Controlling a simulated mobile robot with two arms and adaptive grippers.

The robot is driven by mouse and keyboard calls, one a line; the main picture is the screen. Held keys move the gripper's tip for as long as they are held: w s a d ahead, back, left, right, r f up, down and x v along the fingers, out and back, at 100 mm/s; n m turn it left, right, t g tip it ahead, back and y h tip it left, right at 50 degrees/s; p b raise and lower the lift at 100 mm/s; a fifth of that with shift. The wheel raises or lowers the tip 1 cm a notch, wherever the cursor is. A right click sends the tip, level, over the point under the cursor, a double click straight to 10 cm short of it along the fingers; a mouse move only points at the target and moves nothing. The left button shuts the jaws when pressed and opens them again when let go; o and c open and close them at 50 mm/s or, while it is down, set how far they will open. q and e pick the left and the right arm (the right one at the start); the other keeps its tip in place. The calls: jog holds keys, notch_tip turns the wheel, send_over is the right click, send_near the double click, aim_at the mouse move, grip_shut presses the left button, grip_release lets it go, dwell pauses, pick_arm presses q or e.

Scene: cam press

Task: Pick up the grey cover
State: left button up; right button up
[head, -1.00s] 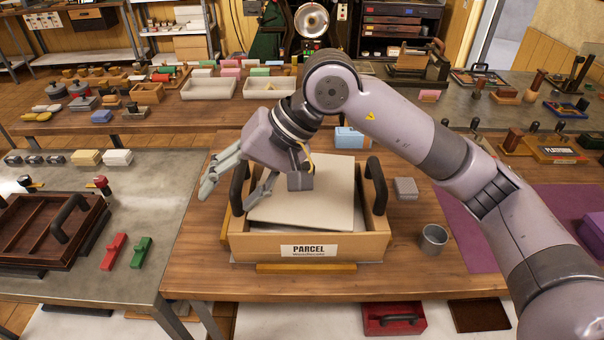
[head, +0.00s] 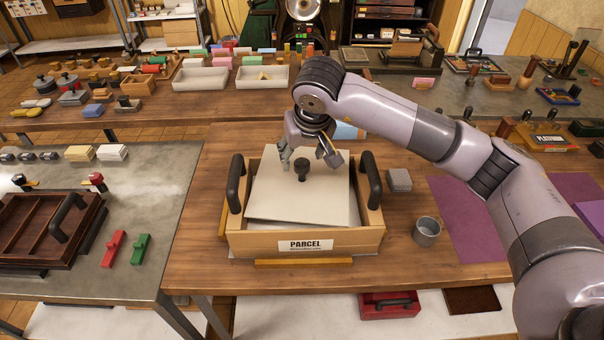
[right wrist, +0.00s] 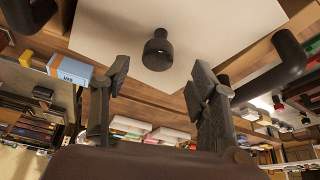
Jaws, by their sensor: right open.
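The grey cover (head: 325,206) is a pale flat panel with a black knob (head: 301,168). It lies askew in the top of the wooden parcel box (head: 255,240), its front edge inside the front wall. My right gripper (head: 310,161) is open and empty at the far part of the cover, close to the knob. In the right wrist view the knob (right wrist: 158,50) shows between and beyond the two spread fingers (right wrist: 160,78), with no visible contact. The cover (right wrist: 215,35) fills the top of that view. My left gripper is not in view.
The box has black handles (head: 235,183) on both sides. A light blue box (head: 347,131) stands behind it. A grey block (head: 399,180) and a metal cup (head: 427,231) stand to its right. A brown tray (head: 45,225) is on the left table.

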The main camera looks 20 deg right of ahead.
aim_at(303, 164)
jog(key=p+x, duration=0.2)
jog(key=x, duration=0.3)
jog(key=shift+s+d+f+p, duration=0.15)
jog(key=shift+s+f+p, duration=0.15)
jog(key=shift+p, duration=0.1)
jog(key=shift+w+f, duration=0.25)
jog(key=shift+c, duration=0.3)
grip_shut()
